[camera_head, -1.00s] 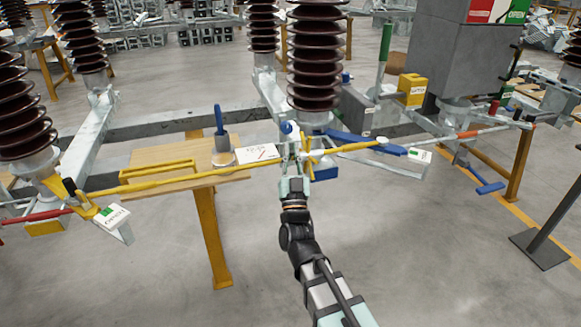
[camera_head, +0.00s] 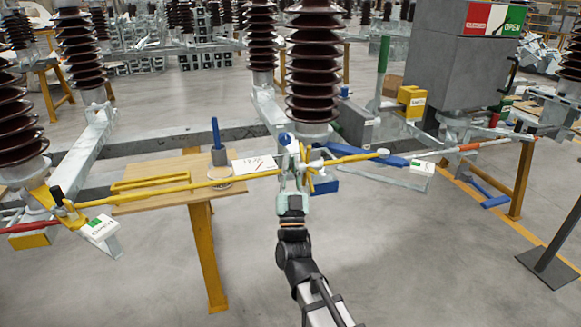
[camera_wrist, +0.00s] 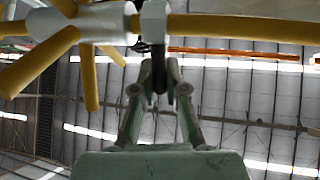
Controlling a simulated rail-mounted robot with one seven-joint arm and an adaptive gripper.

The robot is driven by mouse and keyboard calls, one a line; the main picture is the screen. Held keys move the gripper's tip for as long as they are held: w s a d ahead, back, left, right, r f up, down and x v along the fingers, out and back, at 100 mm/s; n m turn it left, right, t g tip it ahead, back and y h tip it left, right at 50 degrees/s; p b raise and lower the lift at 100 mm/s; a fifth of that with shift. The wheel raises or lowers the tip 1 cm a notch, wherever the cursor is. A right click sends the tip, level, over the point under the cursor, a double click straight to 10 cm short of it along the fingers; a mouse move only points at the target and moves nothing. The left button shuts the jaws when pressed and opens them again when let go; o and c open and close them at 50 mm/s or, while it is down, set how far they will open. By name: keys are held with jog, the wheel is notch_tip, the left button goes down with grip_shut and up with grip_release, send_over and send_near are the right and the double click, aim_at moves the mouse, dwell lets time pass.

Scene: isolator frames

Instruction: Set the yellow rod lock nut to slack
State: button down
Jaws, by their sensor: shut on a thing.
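The yellow rod (camera_head: 345,159) runs across the head view, with a yellow-spoked hub (camera_head: 305,160) near its middle. In the wrist view the pale hub (camera_wrist: 85,24) with thick yellow spokes is at upper left and the yellow rod (camera_wrist: 240,27) goes right. A whitish lock nut (camera_wrist: 154,22) sits on the rod beside the hub. My gripper (camera_wrist: 159,72) points up from below, with its fingers closed on a narrow dark part just under the nut. I cannot tell whether that part is the nut's own handle. In the head view my gripper (camera_head: 291,180) hides this contact.
A wooden table (camera_head: 180,170) with a blue-handled tool (camera_head: 216,140) and a paper sheet (camera_head: 254,164) stands left of my gripper. Brown ribbed insulators (camera_head: 315,65) rise behind. A blue lever (camera_head: 378,147) lies right of the hub. The front floor is clear.

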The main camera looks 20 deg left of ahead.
jog(key=c, duration=1.2)
grip_release()
jog(key=v, duration=1.2)
